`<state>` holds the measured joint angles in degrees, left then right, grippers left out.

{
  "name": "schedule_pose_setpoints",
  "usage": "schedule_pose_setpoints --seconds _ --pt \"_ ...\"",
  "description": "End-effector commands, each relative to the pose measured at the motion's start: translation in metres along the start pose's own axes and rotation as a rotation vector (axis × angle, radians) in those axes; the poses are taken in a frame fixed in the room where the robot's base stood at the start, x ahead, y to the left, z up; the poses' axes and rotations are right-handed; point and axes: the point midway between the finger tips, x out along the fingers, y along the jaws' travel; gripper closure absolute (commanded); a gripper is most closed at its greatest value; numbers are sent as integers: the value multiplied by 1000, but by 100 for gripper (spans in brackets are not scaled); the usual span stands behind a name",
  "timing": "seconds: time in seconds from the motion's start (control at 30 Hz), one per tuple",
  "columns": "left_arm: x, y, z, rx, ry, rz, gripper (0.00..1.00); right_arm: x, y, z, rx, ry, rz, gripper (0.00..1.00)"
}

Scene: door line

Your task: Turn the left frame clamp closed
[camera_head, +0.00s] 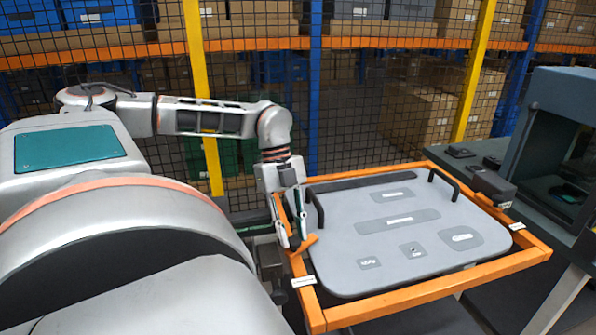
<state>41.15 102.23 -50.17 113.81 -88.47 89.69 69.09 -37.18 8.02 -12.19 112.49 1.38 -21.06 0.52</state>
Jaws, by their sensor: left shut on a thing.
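The left frame clamp (306,243) shows as an orange lever at the left edge of the orange frame (410,305). My left gripper (292,243) points down at it, shut on the clamp, and its fingers hide part of the lever. A grey door panel (350,250) lies flat inside the frame. My right gripper is not in view.
A dark block (492,186) sits at the frame's right corner. A dark machine (560,140) stands on a table at the right. A black mesh fence with yellow posts (201,90) and shelves of boxes stand behind. My own body fills the lower left.

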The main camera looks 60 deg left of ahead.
Motion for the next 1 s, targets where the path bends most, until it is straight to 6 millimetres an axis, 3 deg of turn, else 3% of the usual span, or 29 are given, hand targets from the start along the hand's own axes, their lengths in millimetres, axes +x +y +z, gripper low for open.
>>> schedule_pose_setpoints --seconds 0.27,0.3,0.33,0.77,1.0 --pt "-2 -2 0 1 -1 -5 100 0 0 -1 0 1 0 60" --pt "-2 -1 0 1 -1 -5 66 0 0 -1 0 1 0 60" --pt "-2 -1 0 1 -1 -5 59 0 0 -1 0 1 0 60" --pt "-6 0 0 -2 -1 -2 59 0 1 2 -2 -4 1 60" --pt "-44 -1 1 -3 -3 -4 59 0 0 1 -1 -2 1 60"
